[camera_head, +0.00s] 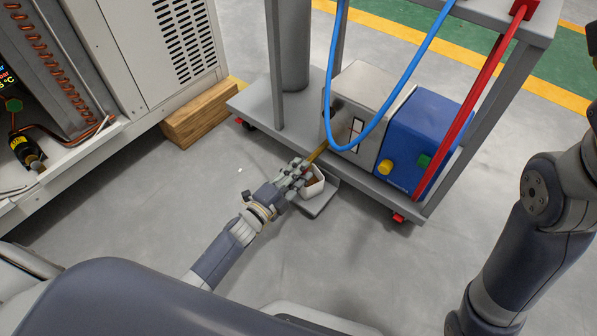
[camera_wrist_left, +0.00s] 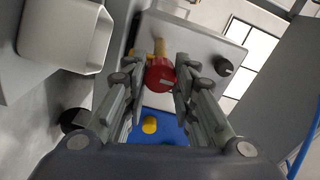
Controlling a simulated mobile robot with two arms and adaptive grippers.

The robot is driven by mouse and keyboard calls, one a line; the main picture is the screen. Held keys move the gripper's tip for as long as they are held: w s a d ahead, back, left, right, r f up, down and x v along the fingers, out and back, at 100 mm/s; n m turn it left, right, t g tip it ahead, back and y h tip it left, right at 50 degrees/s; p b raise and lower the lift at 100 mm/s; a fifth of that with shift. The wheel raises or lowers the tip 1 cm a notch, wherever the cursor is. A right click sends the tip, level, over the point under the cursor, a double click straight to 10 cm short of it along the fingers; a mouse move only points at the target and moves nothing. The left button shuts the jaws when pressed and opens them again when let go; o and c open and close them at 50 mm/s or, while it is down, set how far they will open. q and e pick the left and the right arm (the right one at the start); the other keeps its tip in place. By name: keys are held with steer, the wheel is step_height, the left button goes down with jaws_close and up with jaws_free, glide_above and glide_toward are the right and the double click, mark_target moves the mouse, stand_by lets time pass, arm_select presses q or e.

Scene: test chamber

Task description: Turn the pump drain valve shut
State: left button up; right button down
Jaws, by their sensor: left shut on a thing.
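The pump on the cart has a grey part (camera_head: 365,95) and a blue part (camera_head: 415,135). A brass drain pipe (camera_head: 317,152) comes out low on its near left side and also shows in the left wrist view (camera_wrist_left: 159,47). The drain valve's red round handle (camera_wrist_left: 159,76) sits between the fingers of my left gripper (camera_wrist_left: 160,66), which is shut on it. In the head view my left gripper (camera_head: 302,169) reaches the pipe's end and mostly hides the handle. The valve's exact turn cannot be told. My right gripper is out of view.
A white container (camera_head: 314,188) with brown contents stands just below the valve. A blue hose (camera_head: 331,60) and a red hose (camera_head: 470,95) hang over the pump. The grey cart (camera_head: 262,108) has posts and red-braked casters. A wooden beam (camera_head: 200,115) lies left; the front floor is clear.

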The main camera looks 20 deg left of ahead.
arm_select(q)
steer(key=o, duration=1.1)
steer(key=shift+c, duration=0.2)
steer(key=v, duration=1.2)
